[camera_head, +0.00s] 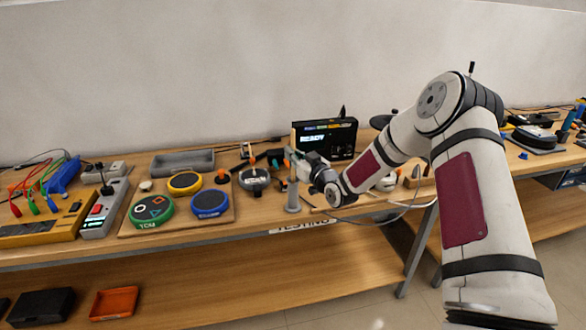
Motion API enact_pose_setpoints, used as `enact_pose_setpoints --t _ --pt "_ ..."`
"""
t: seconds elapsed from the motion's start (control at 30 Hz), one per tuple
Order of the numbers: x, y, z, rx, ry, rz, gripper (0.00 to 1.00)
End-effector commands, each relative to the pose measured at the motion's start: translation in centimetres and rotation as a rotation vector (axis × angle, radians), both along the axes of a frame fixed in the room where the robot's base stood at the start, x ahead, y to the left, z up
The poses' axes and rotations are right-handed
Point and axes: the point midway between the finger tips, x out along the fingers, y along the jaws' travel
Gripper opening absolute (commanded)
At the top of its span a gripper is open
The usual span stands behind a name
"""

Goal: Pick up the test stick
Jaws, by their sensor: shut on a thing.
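My gripper (294,168) is at the table's front part, at the end of my arm reaching in from the right. It is shut on what looks like the test stick (293,197), a grey upright post with a wider foot near the table's front edge. The fingers and wrist hide its upper part, and a small orange bit shows beside the fingers. I cannot tell whether the foot touches the table.
A dark round device (254,180) stands just left of the gripper. A black box with a lit screen (325,138) is behind it. A board with coloured round pads (180,197) lies left. A grey tray (183,162) sits behind the pads. A cable trails to the right.

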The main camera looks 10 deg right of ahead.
Motion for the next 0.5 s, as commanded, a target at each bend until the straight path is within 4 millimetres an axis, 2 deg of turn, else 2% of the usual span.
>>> enact_pose_setpoints --t 0.27,0.5 --pt "0.0 0.0 0.1 0.000 -0.001 0.000 0.00" --pt "0.0 0.0 1.9 -0.002 -0.002 0.000 0.00"
